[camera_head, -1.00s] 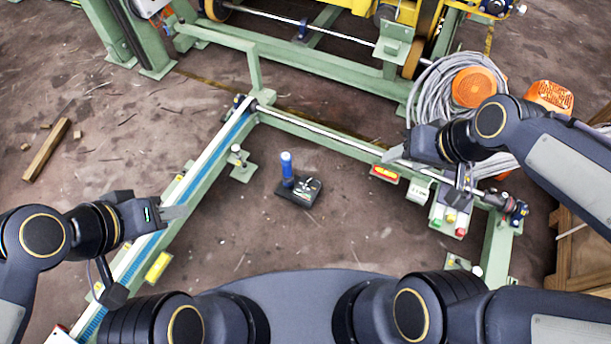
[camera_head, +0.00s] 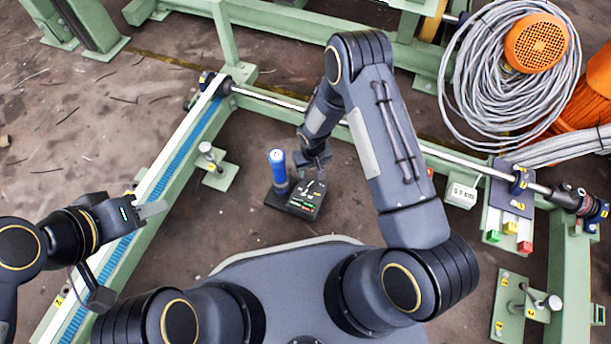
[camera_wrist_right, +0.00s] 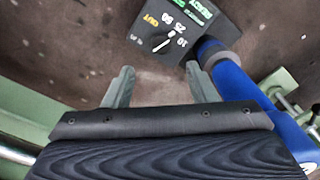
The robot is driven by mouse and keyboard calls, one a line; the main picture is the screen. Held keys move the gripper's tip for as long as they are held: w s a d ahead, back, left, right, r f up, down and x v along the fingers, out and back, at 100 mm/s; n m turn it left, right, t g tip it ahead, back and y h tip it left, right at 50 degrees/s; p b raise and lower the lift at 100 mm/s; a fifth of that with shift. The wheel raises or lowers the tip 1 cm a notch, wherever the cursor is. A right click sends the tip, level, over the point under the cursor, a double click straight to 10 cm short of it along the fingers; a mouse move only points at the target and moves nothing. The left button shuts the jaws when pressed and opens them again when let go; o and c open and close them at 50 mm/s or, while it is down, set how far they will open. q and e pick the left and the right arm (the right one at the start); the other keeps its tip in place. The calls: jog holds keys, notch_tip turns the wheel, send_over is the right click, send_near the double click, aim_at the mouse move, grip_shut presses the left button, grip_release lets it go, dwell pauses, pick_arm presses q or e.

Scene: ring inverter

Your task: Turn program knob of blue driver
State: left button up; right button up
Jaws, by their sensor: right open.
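The blue driver stands on the floor inside the green frame, with an upright blue cylinder (camera_head: 278,166) beside a black box (camera_head: 306,198). In the right wrist view the box face shows a round black program knob (camera_wrist_right: 160,42) with a white pointer line, ringed by printed numbers. The blue cylinder (camera_wrist_right: 240,90) lies to its right there. My right gripper (camera_head: 314,164) is just above the box in the head view. Its two fingers (camera_wrist_right: 162,82) are apart and empty, short of the knob. My left gripper (camera_head: 150,209) is over the left rail; its finger gap cannot be made out.
A green frame rail with a blue strip (camera_head: 180,160) runs along the left. A metal rod (camera_head: 400,145) crosses behind the driver. Grey cable coils (camera_head: 475,80) and an orange motor (camera_head: 536,43) lie at back right. Bare floor surrounds the driver.

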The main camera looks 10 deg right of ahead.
aim_at(311, 184)
notch_tip(311, 184, down, 9)
jog(key=b, duration=0.3)
jog(key=shift+a+b, duration=0.1)
jog(key=shift+b, duration=0.2)
jog(key=c, duration=1)
jog(key=shift+o, duration=0.2)
jog(key=shift+n, duration=0.4)
jog(key=n, duration=0.2)
jog(key=shift+n, duration=2.5)
